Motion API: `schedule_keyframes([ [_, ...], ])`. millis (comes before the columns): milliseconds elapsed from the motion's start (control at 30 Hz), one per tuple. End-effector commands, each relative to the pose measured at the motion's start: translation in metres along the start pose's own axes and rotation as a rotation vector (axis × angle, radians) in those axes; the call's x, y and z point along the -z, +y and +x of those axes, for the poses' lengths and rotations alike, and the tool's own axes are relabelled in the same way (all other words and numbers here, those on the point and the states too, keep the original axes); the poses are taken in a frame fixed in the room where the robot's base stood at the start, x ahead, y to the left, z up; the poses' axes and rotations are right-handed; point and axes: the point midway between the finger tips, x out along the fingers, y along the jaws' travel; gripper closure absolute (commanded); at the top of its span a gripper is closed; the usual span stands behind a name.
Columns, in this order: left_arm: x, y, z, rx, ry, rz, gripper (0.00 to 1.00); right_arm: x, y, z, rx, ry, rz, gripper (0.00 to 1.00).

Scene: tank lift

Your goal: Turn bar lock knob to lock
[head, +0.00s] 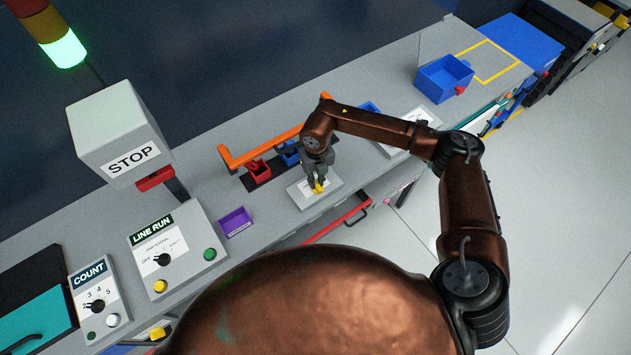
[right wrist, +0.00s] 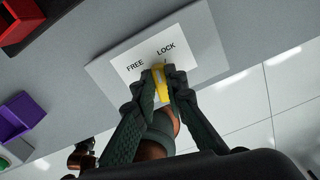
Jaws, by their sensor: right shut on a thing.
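The yellow bar lock knob (right wrist: 160,85) stands on a light grey plate with a white label (right wrist: 190,38) reading FREE and LOCK. In the right wrist view its upper end points up the picture, between the two words and nearer LOCK. My right gripper (right wrist: 161,76) is shut on the knob, one finger on each side, hiding part of it. In the head view my right gripper (head: 319,182) reaches down onto the knob (head: 319,188) at its plate (head: 303,196). An orange bar (head: 265,147) runs behind the plate. My left gripper is not in view.
Small red (head: 258,169) and blue (head: 288,153) bins sit by the orange bar. A purple bin (head: 235,221) and the LINE RUN panel (head: 172,250) stand to the left. A blue box (head: 443,77) stands further right. The counter's front edge is close to the plate.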

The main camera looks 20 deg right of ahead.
Motion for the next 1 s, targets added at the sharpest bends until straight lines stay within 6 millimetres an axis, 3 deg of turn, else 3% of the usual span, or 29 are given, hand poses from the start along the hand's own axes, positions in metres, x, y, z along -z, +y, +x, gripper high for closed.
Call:
schedule_keyframes([
  [500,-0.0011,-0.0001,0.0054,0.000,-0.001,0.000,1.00,0.0005,-0.0039,-0.0003,0.001,0.000,0.388,1.00],
  [1000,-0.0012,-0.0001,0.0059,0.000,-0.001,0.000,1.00,0.0007,-0.0048,-0.0006,0.001,-0.001,0.493,1.00],
])
